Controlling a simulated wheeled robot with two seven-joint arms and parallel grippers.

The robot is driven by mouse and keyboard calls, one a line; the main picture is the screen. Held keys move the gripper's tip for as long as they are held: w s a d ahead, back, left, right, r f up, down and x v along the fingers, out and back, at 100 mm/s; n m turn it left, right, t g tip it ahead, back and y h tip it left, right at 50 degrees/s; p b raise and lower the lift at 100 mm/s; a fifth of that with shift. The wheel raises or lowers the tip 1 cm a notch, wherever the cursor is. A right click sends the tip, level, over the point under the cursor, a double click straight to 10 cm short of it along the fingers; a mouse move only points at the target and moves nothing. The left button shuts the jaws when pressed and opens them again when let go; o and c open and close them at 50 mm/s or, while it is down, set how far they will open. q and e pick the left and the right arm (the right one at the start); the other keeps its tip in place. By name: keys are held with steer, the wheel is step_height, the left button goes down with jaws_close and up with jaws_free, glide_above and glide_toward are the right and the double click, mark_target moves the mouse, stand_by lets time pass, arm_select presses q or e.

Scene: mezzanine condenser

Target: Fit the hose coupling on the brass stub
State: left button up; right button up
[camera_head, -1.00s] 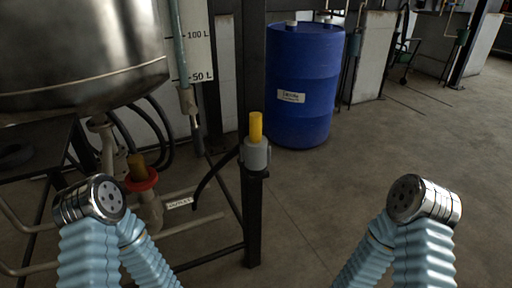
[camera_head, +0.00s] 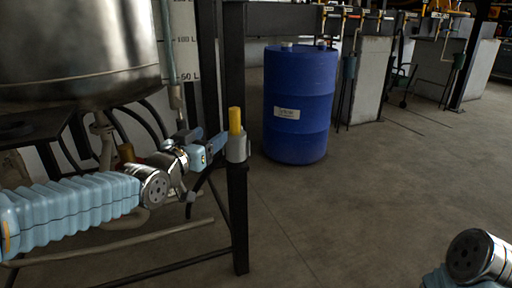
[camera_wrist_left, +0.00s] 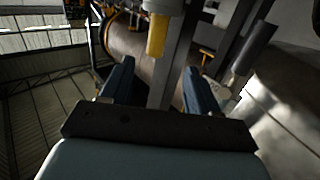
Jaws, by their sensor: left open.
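A yellow cylinder (camera_head: 235,121), which looks like the coupling's grip, stands upright in a grey cup (camera_head: 237,147) on top of a dark post. In the left wrist view the yellow cylinder (camera_wrist_left: 157,36) appears upside down beyond the fingers. My left gripper (camera_head: 208,143) is open and empty, just left of the grey cup, with its fingers pointing towards it. Whether they touch the cup is unclear. A brownish stub (camera_head: 126,152) below the tank, seemingly the brass one, is mostly hidden behind my left arm. My right gripper is out of view; only part of my right arm shows.
The steel tank (camera_head: 75,50) fills the upper left, with pipes and black hoses beneath it. The dark post (camera_head: 238,215) stands in front of the frame. A blue drum (camera_head: 300,105) stands behind, right of the post. The floor on the right is clear.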

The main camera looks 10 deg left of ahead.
mark_target(232, 115)
arm_select(q)
steer(key=x, duration=0.2)
steer(key=r+p+x, duration=0.1)
steer(key=x, duration=0.4)
steer(key=shift+w+d+r, duration=0.1)
steer(key=shift+w+r, duration=0.05)
steer(key=shift+w, duration=0.25)
steer(key=p+x, duration=0.1)
steer(key=x, duration=0.4)
steer(key=shift+w+d, duration=0.25)
steer(key=shift+w, duration=0.05)
jaws_close()
steer(key=shift+r, duration=0.15)
